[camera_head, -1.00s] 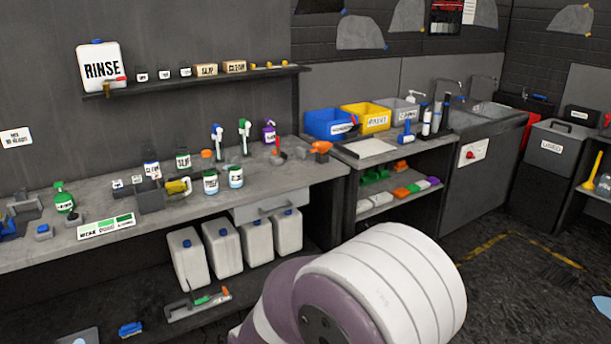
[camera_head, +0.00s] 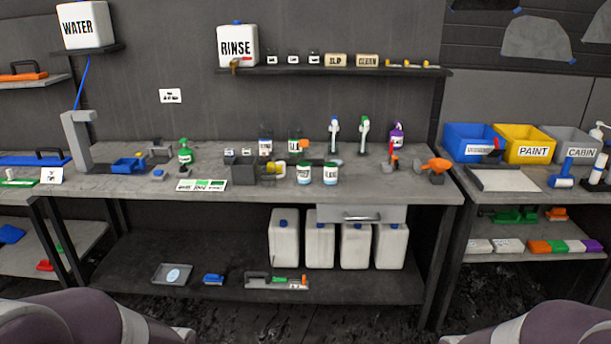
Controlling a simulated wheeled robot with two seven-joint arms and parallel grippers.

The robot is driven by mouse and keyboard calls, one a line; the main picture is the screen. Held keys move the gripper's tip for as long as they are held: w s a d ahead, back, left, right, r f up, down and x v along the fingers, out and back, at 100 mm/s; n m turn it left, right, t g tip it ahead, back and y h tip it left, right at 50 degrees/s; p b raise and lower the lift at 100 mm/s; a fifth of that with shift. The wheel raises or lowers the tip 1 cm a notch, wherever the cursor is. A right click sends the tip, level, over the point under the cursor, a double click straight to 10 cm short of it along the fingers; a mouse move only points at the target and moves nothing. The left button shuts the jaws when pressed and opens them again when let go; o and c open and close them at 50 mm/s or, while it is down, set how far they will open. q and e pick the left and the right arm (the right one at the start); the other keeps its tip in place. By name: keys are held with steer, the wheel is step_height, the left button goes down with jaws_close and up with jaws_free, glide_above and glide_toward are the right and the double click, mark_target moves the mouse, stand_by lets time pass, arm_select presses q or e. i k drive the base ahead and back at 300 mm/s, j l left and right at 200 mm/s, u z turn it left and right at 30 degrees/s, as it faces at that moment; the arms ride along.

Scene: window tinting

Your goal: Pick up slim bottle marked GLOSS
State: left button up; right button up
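No label that clearly reads GLOSS can be made out. Two slim bottles stand on the bench behind a dark box and two jars: a left one with a white label (camera_head: 265,143) and a right one with a green label (camera_head: 295,143). Their print is too small to read, and their lower parts are partly hidden. A purple bottle (camera_head: 397,136) stands further right, its label also unreadable. Parts of both my arms show at the bottom corners, well in front of the bench. Neither gripper is in view.
The bench (camera_head: 410,187) has a bare front strip. Two white jars (camera_head: 331,174), a dark box (camera_head: 242,170), a green spray bottle (camera_head: 185,152) and an orange-headed tool (camera_head: 436,165) stand on it. A shelf (camera_head: 350,71) with a RINSE canister (camera_head: 238,46) hangs above.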

mark_target(331, 158)
steer(key=z, duration=0.15)
steer(key=i+j+z, duration=0.15)
steer(key=i+z, duration=0.15)
steer(key=z, duration=0.15)
steer(key=i+j+z, duration=0.25)
steer(key=z, duration=0.15)
steer(key=i+j+z, duration=0.3)
steer(key=z, duration=0.15)
